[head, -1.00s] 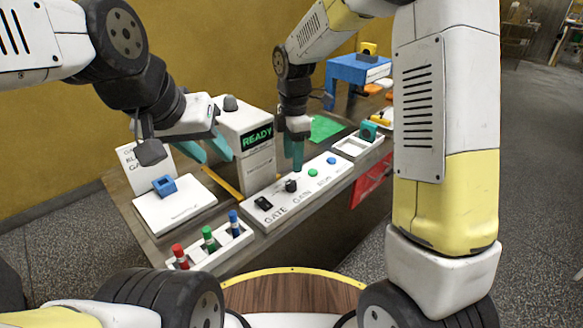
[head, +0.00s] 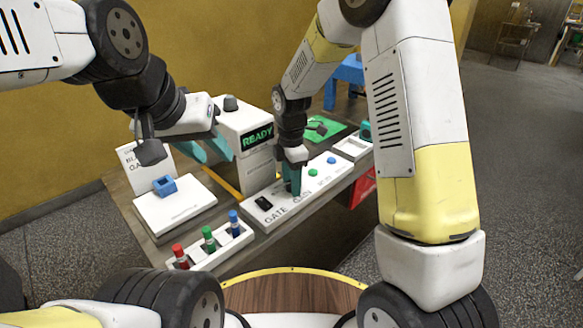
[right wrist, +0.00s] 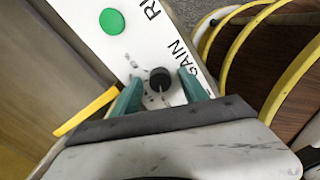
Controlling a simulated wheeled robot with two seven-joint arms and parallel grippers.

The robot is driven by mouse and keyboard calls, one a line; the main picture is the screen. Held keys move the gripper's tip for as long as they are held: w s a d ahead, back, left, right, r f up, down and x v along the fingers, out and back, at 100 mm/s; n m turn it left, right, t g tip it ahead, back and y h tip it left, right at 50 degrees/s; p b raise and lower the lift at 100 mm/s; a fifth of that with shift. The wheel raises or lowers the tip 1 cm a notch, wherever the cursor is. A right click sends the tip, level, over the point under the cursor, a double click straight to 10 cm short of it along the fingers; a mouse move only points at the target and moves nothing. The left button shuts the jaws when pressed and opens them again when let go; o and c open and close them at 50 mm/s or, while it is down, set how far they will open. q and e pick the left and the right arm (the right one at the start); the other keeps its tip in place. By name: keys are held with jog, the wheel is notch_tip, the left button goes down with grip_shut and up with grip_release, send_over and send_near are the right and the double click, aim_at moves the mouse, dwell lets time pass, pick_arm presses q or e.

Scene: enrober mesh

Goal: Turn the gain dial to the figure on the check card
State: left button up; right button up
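The gain dial (right wrist: 160,80) is a small black knob with a pale pointer line, on the white panel (right wrist: 130,45) beside the word GAIN. My right gripper (right wrist: 161,92) is open, with one teal finger on each side of the dial; contact cannot be told. In the head view my right gripper (head: 292,182) points down at the panel and hides the dial. A white card (head: 130,160), probably the check card, stands at the left; my left arm partly covers it and its figure is unreadable. My left gripper (head: 207,150) is open and empty near the display box.
A box with a green READY display (head: 257,137) stands behind the panel. A black GATE switch (head: 263,203) and green (head: 312,173) and blue (head: 332,160) buttons flank the dial. A rack (head: 212,250) holds red, green and blue pieces. A blue block (head: 164,185) sits on a white pad.

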grip_shut()
jog(key=shift+m, duration=0.3)
jog(key=m, duration=0.3)
jog(key=shift+m, duration=0.3)
jog(key=m, duration=0.3)
jog(key=shift+m, duration=0.4)
jog(key=m, duration=0.3)
jog(key=shift+m, duration=2.3)
